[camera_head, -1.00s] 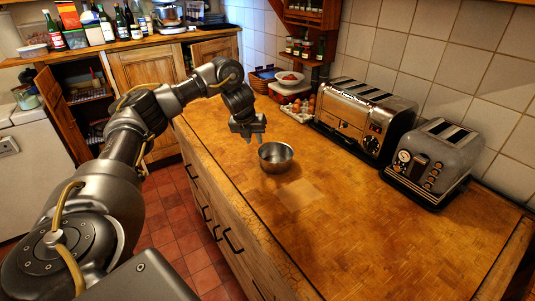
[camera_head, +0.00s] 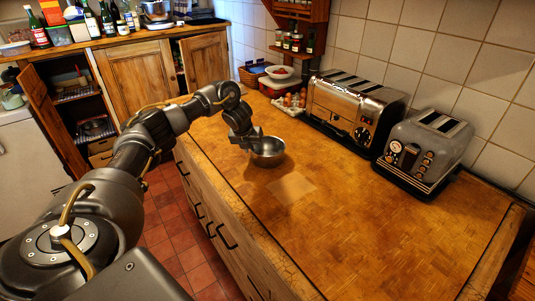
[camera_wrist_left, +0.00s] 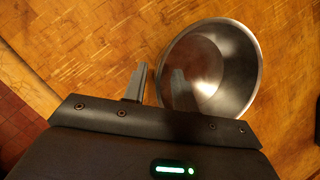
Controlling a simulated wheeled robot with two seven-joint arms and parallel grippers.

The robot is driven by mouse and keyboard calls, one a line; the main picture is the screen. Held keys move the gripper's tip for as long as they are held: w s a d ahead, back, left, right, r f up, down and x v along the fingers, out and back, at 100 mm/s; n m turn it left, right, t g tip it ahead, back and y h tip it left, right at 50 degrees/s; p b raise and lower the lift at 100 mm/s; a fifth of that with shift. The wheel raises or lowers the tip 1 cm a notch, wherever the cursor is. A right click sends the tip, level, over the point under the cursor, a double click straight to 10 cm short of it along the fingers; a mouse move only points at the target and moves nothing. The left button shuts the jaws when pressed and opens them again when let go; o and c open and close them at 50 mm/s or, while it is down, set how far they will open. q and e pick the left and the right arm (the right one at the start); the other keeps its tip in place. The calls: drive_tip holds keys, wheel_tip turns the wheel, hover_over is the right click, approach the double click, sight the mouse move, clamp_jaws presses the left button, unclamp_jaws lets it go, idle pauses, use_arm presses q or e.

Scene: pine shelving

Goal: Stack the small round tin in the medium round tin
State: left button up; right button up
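One round metal tin (camera_head: 269,153), open at the top and shiny grey, stands upright on the wooden counter. It also shows in the left wrist view (camera_wrist_left: 222,75), where no other tin can be made out inside it. I cannot tell whether it is the small or the medium one. My left gripper (camera_head: 254,146) is down at the tin's left rim. In the left wrist view my left gripper (camera_wrist_left: 157,84) has its fingers apart, one outside the wall and one over the inside, with the rim between them. My right gripper is not in view.
A pale square patch (camera_head: 292,188) lies on the counter in front of the tin. A large toaster (camera_head: 352,107) and a smaller grey toaster (camera_head: 424,153) stand along the tiled wall. The front right counter is clear.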

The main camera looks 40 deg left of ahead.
use_arm(q)
drive_tip(key=shift+w+f, duration=0.1)
drive_tip(key=shift+f, duration=0.3)
drive_tip(key=shift+r, duration=0.1)
drive_tip(key=shift+c, duration=0.3)
clamp_jaws()
